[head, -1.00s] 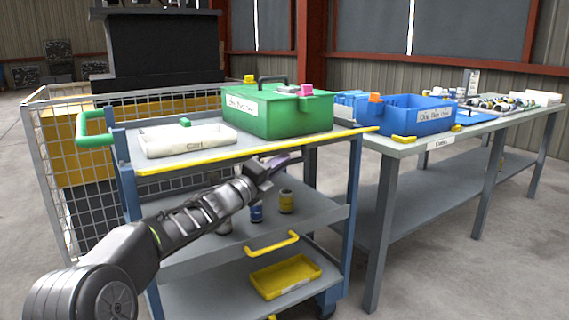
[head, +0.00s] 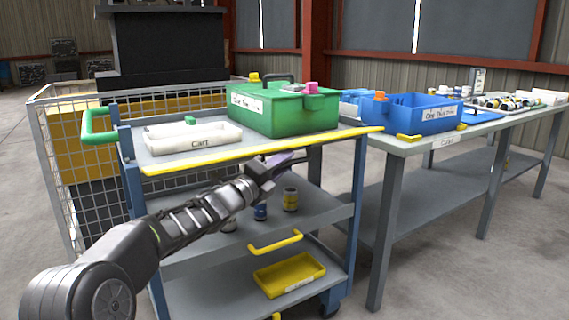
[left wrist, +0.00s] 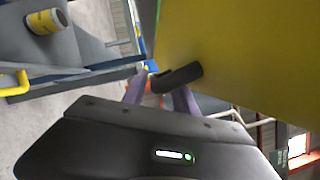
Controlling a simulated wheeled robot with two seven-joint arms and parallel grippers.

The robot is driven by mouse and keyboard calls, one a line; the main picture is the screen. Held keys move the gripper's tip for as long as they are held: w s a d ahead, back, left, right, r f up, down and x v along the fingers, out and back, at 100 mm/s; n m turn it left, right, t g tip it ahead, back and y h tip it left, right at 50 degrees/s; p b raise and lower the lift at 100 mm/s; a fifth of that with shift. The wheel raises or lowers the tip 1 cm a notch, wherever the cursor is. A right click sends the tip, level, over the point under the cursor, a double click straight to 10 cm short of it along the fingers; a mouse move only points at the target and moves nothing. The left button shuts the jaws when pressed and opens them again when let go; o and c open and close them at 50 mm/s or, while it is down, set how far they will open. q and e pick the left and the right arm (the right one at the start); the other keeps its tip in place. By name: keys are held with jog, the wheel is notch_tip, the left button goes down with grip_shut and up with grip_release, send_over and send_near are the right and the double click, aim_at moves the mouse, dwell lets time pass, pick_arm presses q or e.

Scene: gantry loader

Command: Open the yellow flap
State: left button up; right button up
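In the head view, a yellow strip (head: 262,150) runs along the front edge of the cart's top; I take it for the flap seen nearly edge-on. In the left wrist view, a large flat yellow surface (left wrist: 245,50) fills the upper right, close to the camera. A short dark bar (left wrist: 178,77) lies against its lower edge, by my fingertips. My left gripper (head: 279,164) is just under the strip. Its purple fingers also show in the left wrist view (left wrist: 158,92), apart, with the bar's end near them. Contact with the bar is unclear. My right gripper is out of view.
The cart's top carries a green box (head: 283,108) and a white tray (head: 193,138). Cans (head: 290,199) stand on the middle shelf, and a yellow tray (head: 289,275) lies below. A bench with a blue bin (head: 436,115) stands at the right.

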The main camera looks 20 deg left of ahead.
pick_arm(q)
jog(key=v, duration=0.7)
jog(key=shift+a, duration=0.2)
jog(key=shift+f, duration=0.1)
jog(key=f+b+v, duration=0.1)
jog(key=b+v, duration=0.2)
jog(key=v, duration=0.5)
jog(key=shift+a, duration=0.45)
jog(key=shift+f, duration=0.15)
jog(key=shift+b, duration=0.35)
